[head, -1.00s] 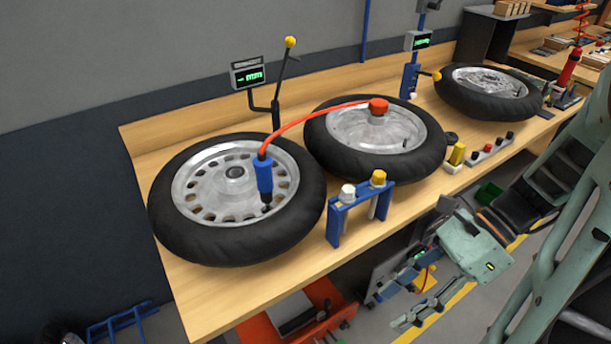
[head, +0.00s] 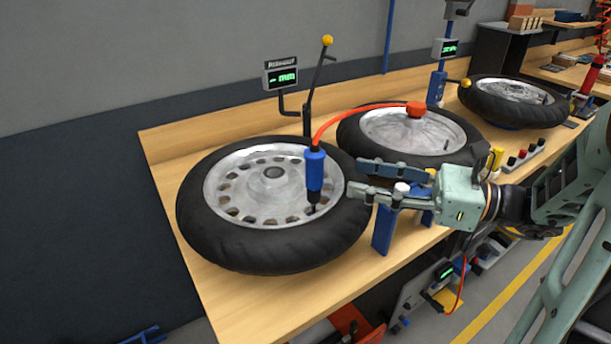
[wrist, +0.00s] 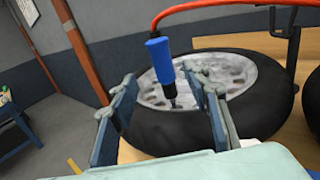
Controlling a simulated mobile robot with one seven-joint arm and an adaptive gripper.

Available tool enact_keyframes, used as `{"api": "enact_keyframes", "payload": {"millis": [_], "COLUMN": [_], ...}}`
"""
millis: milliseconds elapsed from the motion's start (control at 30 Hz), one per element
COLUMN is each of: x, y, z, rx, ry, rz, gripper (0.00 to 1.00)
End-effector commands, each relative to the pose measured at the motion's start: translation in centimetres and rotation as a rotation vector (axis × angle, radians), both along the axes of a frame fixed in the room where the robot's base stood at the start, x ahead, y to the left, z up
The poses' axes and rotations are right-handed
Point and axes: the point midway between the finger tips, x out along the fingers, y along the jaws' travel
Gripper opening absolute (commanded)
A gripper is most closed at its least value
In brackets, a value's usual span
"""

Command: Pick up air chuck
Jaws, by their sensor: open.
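The air chuck (head: 315,176) is a blue cylinder with a black tip, hung on a red hose (head: 350,113). It stands roughly upright at the right part of the left wheel (head: 240,185), its tip down near the rim. In the wrist view the air chuck (wrist: 160,61) shows beyond my gripper, between the lines of its two fingers. My gripper (head: 355,178) is open and empty, to the right of the air chuck and pointing at it, with a gap between. In the wrist view my open gripper (wrist: 165,95) has both fingers apart.
A blue stand (head: 383,230) with a white knob is below my gripper. A second wheel (head: 405,130) lies behind it. A gauge with a green display (head: 282,79) and a yellow-knobbed lever (head: 327,41) stand behind the left wheel. The bench front (head: 260,300) is clear.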

Motion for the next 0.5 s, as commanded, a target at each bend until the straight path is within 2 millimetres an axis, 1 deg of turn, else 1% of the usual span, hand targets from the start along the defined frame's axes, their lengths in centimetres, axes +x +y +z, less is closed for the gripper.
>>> {"api": "enact_keyframes", "payload": {"millis": [33,100,200,367,500], "x": [0.2,0.5,1.0,1.4,2.0], "y": [0.9,2.1,3.5,4.5,6.1], "z": [0.1,0.0,0.0,0.0,-0.1], "rx": [0.001,0.000,-0.001,-0.003,-0.003], "ry": [0.000,0.001,0.000,0.002,0.002], "rz": [0.005,0.006,0.005,0.003,0.006], "gripper": [0.44,0.44,0.44,0.44,0.44]}}
